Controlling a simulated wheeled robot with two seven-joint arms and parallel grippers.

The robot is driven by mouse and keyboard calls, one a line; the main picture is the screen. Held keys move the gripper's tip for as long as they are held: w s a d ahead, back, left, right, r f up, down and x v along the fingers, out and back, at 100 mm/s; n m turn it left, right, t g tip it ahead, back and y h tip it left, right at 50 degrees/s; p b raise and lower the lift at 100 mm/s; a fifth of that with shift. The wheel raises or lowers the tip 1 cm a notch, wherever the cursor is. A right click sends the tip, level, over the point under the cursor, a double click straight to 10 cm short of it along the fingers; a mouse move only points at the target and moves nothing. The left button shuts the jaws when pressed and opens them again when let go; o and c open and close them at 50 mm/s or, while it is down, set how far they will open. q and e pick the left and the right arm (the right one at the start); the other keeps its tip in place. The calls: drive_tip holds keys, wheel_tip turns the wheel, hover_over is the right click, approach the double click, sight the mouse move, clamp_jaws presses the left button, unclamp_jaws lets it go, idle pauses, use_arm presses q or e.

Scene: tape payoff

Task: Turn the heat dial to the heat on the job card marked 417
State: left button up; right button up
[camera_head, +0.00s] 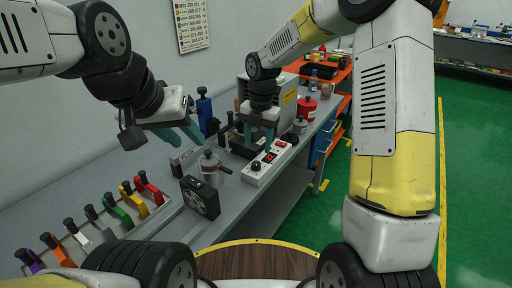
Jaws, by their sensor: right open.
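A white control box (267,163) with a black dial (256,166) and small red displays lies on the grey bench. The dial is on the box's near end; its setting is too small to read. My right gripper (259,142) points down, open, just behind the box and apart from the dial. My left gripper (188,135) hangs over the bench to the left of the box, its teal fingers close together in this view; I cannot tell if it is open. I cannot make out a job card marked 417.
A glass pot (208,166) and a black boxy device (200,198) stand left of the control box. A rack of coloured handles (120,215) lies front left. A colour chart (191,25) hangs on the wall. A red can (306,106) stands further back.

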sight(256, 163)
drive_tip(key=f, duration=0.7)
drive_tip(key=shift+w+a+f, duration=0.1)
drive_tip(key=shift+a+f, duration=0.1)
drive_tip(key=shift+f, duration=0.1)
clamp_jaws()
